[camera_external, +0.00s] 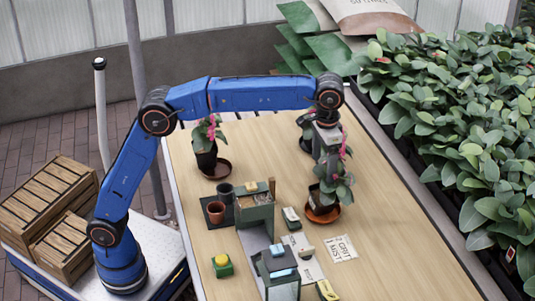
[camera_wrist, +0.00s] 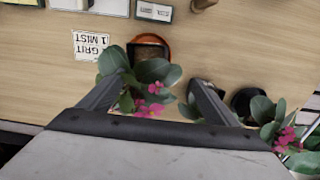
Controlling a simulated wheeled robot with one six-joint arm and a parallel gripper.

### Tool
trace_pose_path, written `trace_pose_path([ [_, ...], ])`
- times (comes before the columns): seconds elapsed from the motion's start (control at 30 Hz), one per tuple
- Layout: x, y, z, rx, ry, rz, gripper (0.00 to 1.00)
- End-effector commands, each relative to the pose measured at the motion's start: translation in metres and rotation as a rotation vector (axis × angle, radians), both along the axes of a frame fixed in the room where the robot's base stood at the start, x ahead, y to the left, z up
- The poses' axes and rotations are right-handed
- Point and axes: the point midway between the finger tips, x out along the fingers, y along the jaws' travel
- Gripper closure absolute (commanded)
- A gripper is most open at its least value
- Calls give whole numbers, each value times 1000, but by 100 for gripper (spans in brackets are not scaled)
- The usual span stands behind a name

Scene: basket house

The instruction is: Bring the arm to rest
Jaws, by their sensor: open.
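My gripper (camera_external: 326,172) points down above the right part of the table in the external view. In the wrist view its two fingers (camera_wrist: 158,82) are spread apart. A plant with green leaves and pink flowers (camera_wrist: 150,72) shows between and below them, and I see no grip on it. In the external view this plant (camera_external: 342,187) stands at an orange saucer (camera_external: 322,216), partly covered by my gripper. The saucer also shows in the wrist view (camera_wrist: 164,42). My blue arm is raised and reaches across the table.
A potted flowering plant (camera_external: 205,150) stands at the back left, and another dark pot (camera_external: 306,143) is behind my gripper. A green box (camera_external: 256,214), small pots (camera_external: 216,211) and a lantern-like case (camera_external: 283,278) stand mid-table. A label card (camera_external: 341,249) lies right. Leafy plants (camera_external: 470,130) line the right edge.

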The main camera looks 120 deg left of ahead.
Motion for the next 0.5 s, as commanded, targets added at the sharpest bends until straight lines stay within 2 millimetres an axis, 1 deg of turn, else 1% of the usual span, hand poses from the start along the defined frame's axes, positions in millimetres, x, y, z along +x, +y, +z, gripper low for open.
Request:
trace_pose_path([
  [0.23, 0, 0, 0, 0, 0, 0, 16],
  [0.3, -2, -3, 2, 1, -4, -4, 16],
  [0.37, -5, -9, 5, 3, -10, -12, 16],
  [0.47, -15, -27, 14, 8, -30, -37, 16],
  [0.5, -21, -36, 19, 11, -40, -50, 16],
])
